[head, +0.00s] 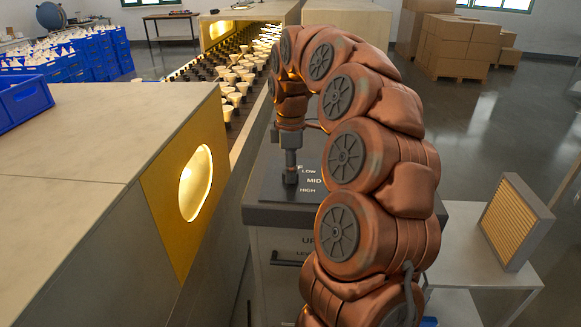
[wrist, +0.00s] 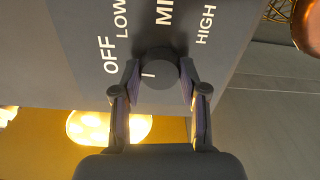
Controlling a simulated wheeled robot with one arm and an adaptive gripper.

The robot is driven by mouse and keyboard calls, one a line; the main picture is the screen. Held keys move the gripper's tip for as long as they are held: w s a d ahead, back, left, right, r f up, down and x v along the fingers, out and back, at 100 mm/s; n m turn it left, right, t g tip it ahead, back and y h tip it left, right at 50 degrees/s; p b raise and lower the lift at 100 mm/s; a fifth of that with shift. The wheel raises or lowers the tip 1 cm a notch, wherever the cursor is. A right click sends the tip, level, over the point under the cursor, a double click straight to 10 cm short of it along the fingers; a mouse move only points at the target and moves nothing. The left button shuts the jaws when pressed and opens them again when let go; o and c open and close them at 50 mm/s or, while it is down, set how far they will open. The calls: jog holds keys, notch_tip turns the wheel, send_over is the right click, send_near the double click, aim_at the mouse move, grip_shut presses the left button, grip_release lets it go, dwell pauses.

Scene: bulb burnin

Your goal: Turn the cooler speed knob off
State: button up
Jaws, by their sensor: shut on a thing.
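The cooler speed knob (wrist: 165,72) is dark and round, on a grey panel (wrist: 75,50) lettered OFF, LOW, MID and HIGH. A short white mark on the knob lies on its left side in the wrist view, toward the OFF lettering. My gripper (wrist: 160,88) is shut on the knob, with one finger on each side of it. In the head view my gripper (head: 291,177) reaches straight down to the panel top beside the lettering. The knob cannot be made out there, and my arm hides part of the panel.
A conveyor (head: 235,85) with many bulbs runs behind the panel. A large housing (head: 110,150) with a lit opening stands close on the left. A side table (head: 465,240) at the right holds a framed filter (head: 515,222). Open floor lies farther right.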

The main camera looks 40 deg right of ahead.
jog(key=shift+n, duration=0.5)
jog(key=o, duration=1.1)
jog(key=shift+o, duration=0.2)
notch_tip(320, 180, up, 12)
dwell(0.4)
dwell(0.4)
dwell(0.5)
